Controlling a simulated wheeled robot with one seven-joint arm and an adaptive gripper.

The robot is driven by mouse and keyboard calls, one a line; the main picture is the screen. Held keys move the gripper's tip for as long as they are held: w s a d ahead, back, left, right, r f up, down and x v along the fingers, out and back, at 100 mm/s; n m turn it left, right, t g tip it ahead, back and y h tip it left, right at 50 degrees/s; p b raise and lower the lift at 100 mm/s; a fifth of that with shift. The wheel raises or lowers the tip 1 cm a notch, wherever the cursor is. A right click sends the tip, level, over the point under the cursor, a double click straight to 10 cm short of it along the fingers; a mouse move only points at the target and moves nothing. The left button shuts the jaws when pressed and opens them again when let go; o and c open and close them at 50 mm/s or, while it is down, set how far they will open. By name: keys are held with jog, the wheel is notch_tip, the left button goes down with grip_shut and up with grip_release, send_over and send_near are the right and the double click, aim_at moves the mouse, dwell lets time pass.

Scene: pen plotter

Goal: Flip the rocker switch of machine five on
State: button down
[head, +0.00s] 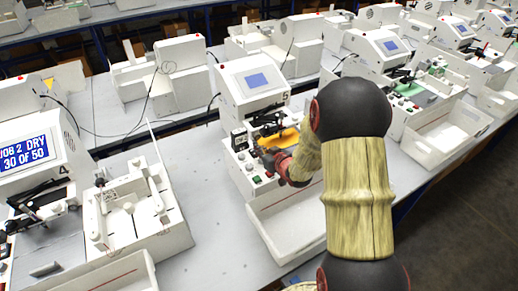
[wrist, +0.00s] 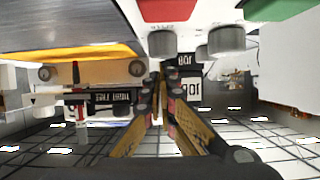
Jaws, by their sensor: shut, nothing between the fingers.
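Machine five (head: 256,85) stands at the centre of the head view, a white unit with a blue screen and a "5" on its upper right. A small black part (head: 239,139), perhaps the rocker switch, sits on the left of its front; I cannot tell its position. My gripper (head: 266,161) is at the machine's front panel, right of and below that part, and looks small and dark there. In the wrist view my gripper (wrist: 163,82) has its fingers together and empty, close to black and white labels (wrist: 190,88). Contact with the panel cannot be told.
A yellow piece (head: 284,138) lies in machine five, and a white bin (head: 290,215) stands below its front. Machine four (head: 40,150) is at left, with a white fixture (head: 130,215) beside it. Bare table (head: 215,195) lies between them. In the wrist view, knobs (wrist: 162,43) hang close above the fingers.

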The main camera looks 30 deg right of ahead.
jog(key=shift+f, duration=0.15)
jog(key=shift+s+f+b, duration=0.25)
jog(key=shift+f+b, duration=0.25)
jog(key=shift+b, duration=0.05)
jog(key=shift+r, duration=0.25)
jog(key=shift+r+p, duration=0.7)
